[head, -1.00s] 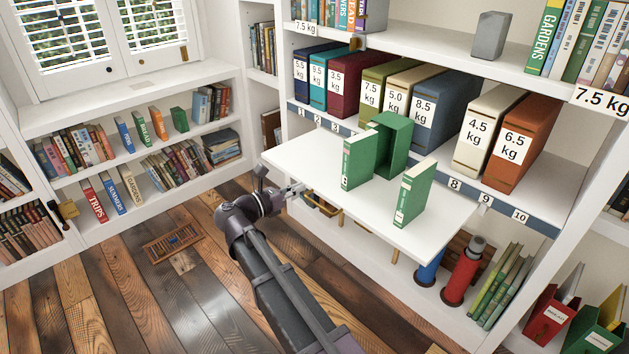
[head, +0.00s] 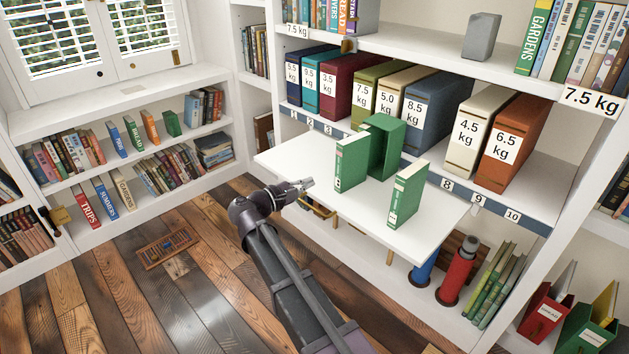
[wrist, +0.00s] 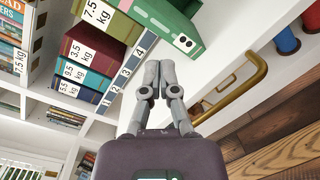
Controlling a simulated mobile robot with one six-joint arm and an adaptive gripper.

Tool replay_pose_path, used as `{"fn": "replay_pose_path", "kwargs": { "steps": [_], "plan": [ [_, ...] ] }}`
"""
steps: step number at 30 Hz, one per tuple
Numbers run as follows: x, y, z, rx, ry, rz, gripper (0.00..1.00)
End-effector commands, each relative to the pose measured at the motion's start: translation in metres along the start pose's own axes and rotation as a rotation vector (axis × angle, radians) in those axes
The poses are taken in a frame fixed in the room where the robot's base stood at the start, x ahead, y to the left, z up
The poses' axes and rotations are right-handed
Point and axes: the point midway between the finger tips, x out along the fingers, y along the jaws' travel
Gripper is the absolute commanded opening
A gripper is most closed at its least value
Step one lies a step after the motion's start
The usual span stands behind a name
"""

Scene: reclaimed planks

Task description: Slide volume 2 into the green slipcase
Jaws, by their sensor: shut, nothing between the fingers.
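The green slipcase (head: 400,137) stands on a white pull-out board, its dark open side visible. One green book (head: 352,160) stands upright just left of and in front of it; another green book (head: 407,195) stands upright to the right, nearer the board's front edge. In the wrist view a green book (wrist: 150,12) shows two dark dots on its white end label; it appears to be the left one, and two dots suggest volume 2. My gripper (head: 309,182) is shut and empty at the board's left front edge, left of and apart from the left book. Its fingertips (wrist: 159,63) meet.
The white board (head: 300,150) has bare room at its left and between the books. Behind it stand several weighted binders, including a blue one (head: 437,115), above a numbered strip. A brass handle (wrist: 240,90) lies below the board. Red and blue bottles stand underneath.

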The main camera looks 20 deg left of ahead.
Motion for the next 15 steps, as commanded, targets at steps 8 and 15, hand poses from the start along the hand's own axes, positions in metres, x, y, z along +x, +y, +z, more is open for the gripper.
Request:
{"fn": "replay_pose_path", "kwargs": {
  "steps": [8,15],
  "plan": [
    [0.015,0.0,0.0,0.291,0.0,0.0,0.0],
    [0.023,0.0,0.001,0.45,0.0,0.0,0.0]
  ]
}}
